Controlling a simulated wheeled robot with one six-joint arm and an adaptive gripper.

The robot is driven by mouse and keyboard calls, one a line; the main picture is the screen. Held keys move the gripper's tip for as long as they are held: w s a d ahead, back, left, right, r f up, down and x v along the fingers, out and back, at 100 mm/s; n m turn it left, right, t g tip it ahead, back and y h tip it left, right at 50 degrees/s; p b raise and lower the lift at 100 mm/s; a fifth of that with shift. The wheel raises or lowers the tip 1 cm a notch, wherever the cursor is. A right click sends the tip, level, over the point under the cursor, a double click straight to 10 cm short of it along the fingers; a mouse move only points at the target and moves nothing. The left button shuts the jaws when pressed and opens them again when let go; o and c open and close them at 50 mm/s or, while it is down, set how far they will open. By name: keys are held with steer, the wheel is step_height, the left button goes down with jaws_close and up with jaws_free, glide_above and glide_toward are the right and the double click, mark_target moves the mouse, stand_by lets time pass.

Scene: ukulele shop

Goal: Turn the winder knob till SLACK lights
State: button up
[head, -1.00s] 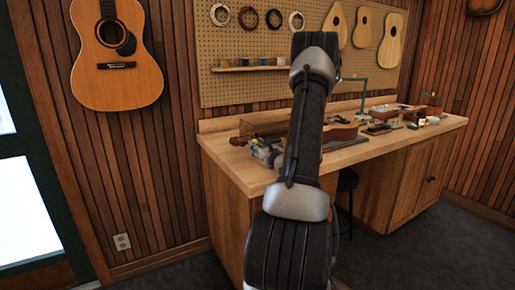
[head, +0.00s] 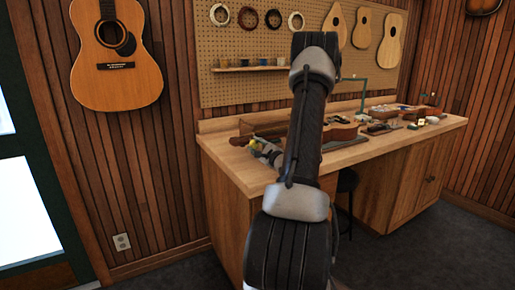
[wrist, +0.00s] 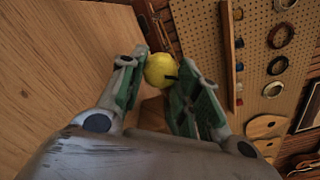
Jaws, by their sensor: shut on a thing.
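The yellow winder knob (wrist: 160,70) is round with a dark mark on its face. In the wrist view it sits between the green pads of my gripper (wrist: 158,88), which is shut on it. In the head view the knob (head: 253,144) is a small yellow spot at the left end of the workbench, with my gripper (head: 260,149) at its right. My arm covers part of the bench there. I cannot make out a SLACK light or its label in either view.
A wooden workbench (head: 240,170) holds a ukulele body (head: 340,133) and small tools and parts farther right. A pegboard (head: 235,92) hangs behind it. A dark stool (head: 347,182) stands in front. A guitar (head: 115,62) hangs at left.

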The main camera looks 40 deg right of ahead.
steer(key=shift+n, duration=0.7)
steer(key=o, duration=1)
steer(key=shift+s, duration=0.1)
steer(key=v, duration=1.2)
steer(key=shift+a, duration=0.1)
